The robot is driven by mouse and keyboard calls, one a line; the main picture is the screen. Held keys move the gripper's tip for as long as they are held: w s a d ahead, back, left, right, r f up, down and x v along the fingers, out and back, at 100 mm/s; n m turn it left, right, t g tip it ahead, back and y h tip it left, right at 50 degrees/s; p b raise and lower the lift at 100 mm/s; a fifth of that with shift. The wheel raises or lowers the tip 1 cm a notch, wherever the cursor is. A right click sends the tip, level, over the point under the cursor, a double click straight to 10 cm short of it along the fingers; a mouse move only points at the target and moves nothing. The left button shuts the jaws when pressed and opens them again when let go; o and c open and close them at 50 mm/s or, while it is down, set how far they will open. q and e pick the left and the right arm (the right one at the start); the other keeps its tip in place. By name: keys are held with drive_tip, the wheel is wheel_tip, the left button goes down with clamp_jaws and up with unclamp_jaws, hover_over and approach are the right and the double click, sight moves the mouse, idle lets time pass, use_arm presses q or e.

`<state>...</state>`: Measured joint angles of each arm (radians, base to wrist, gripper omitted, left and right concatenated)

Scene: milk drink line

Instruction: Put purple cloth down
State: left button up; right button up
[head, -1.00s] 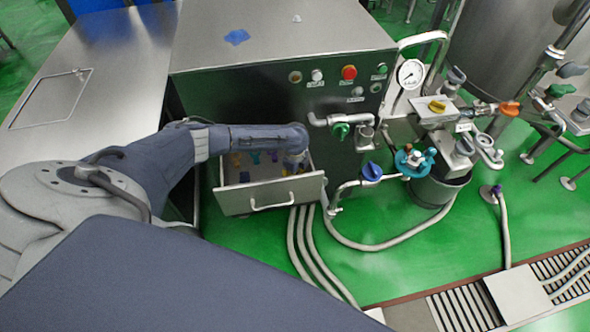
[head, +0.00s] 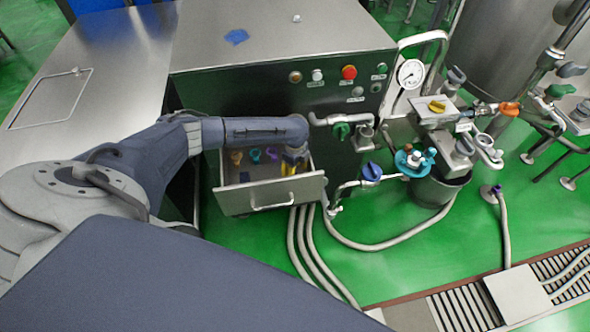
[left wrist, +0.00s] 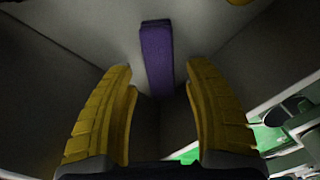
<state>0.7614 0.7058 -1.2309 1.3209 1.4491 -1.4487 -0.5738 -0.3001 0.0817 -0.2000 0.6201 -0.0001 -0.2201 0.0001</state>
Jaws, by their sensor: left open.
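My left gripper (head: 292,167) is over the right part of the open drawer (head: 232,200), with its yellow fingers pointing down. In the left wrist view the fingers of the left gripper (left wrist: 165,75) stand apart with nothing gripped between them. A narrow purple piece (left wrist: 157,55) lies on the pale drawer floor ahead of the fingertips, apart from them. I cannot tell for sure whether it is the purple cloth. In the head view a small purple thing (head: 272,153) shows at the back of the drawer. My right gripper is not in view.
Orange (head: 236,157) and teal (head: 255,155) things stand at the back of the drawer. A pipe with a green valve (head: 340,130) sticks out right of my wrist.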

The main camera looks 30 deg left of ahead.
use_arm(q)
wheel_tip(320, 180, up, 8)
drive_tip(key=shift+r, duration=0.25)
idle(0.5)
